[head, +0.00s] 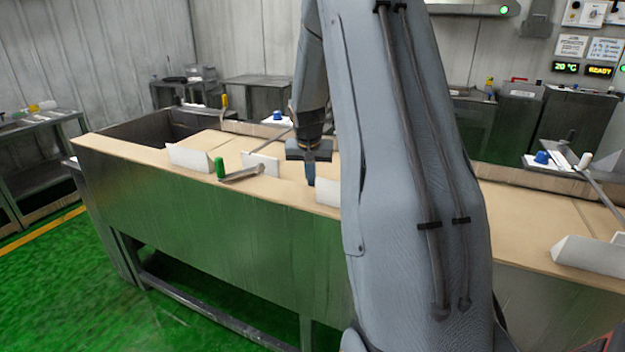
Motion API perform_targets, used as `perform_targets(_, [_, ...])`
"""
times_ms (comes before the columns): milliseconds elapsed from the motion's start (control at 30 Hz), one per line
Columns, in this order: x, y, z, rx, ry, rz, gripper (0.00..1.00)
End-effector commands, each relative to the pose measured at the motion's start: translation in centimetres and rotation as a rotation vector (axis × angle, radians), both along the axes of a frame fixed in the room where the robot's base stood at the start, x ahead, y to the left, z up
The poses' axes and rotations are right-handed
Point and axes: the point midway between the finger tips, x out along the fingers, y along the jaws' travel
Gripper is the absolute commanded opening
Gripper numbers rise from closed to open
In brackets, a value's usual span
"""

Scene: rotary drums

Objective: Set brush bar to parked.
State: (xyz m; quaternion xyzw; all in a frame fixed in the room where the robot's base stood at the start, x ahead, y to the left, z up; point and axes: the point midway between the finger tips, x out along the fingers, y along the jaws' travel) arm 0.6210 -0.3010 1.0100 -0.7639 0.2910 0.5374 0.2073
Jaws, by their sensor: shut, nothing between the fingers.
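No part is clearly marked as the brush bar, and I cannot tell which one it is. A grey lever (242,174) with an upright green handle (220,168) lies along the front edge of the long tan-topped trough. My gripper (310,181) points down to the right of this lever, apart from it, close to the trough's front edge. Its fingers are shut and empty. Another long bar with a white handle (585,160) slants over the trough at the far right. My arm hides the middle of the trough.
White angled plates (190,158) stand along the front of the trough's tan top (140,152). Blue knobs (541,157) sit on white plates at its back side. A side table (40,125) stands at the left. The green floor (80,290) in front is clear.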

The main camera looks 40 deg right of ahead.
Motion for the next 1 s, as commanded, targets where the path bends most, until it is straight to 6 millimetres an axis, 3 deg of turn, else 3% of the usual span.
perform_targets(33, [-0.4,0.6,-0.5,0.011,0.018,0.003,0.0])
perform_targets(133, [-0.1,0.0,-0.6,0.012,0.019,0.003,0.0])
perform_targets(367, [1.3,-3.4,-0.5,0.007,0.006,-0.002,0.0])
perform_targets(1000, [0.3,-0.7,8.4,0.002,0.0,0.008,0.0])
